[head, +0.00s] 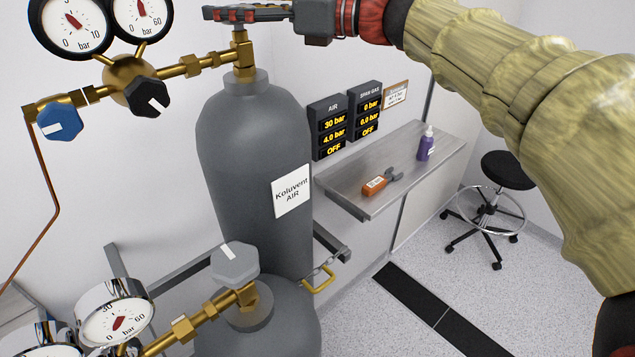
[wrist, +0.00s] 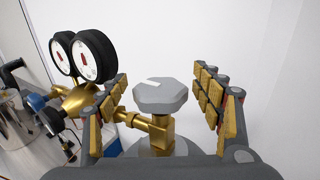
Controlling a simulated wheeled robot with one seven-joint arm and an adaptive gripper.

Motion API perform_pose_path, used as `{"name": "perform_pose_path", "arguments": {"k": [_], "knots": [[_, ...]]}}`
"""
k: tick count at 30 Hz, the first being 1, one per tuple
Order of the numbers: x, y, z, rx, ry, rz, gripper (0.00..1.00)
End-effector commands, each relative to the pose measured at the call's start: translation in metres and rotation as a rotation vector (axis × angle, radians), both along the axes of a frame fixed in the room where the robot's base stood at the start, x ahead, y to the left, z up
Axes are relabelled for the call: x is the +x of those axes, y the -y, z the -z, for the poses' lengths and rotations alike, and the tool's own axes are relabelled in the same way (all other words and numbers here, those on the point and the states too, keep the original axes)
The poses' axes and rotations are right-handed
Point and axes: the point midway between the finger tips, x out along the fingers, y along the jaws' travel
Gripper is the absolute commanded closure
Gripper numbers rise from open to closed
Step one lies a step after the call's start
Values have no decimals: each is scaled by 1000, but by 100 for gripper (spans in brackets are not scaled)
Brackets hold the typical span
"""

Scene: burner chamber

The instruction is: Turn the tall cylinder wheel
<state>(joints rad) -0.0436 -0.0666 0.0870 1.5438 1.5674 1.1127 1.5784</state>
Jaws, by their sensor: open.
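The tall grey cylinder (head: 250,150), labelled Koluvent AIR, stands upright with a brass valve (head: 243,60) on top. Its grey faceted wheel (wrist: 160,97) shows in the wrist view, with a white mark on its top. My gripper (wrist: 163,90) is open, with one padded finger on each side of the wheel and visible gaps between. In the head view my gripper (head: 245,14) is at the top edge over the valve and hides the wheel.
A shorter cylinder (head: 262,325) with its own grey wheel (head: 235,262) stands in front. Gauges (head: 75,22), a black knob (head: 148,97) and a blue knob (head: 60,120) are left of the valve. A shelf (head: 385,195) and a stool (head: 490,205) are right.

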Motion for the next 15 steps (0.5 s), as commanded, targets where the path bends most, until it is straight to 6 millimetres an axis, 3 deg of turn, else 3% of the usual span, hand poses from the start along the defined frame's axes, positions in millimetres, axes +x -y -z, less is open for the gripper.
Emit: {"name": "perform_pose_path", "arguments": {"k": [15], "knots": [[-3, -2, -1, 1, 2, 350, 34]]}}
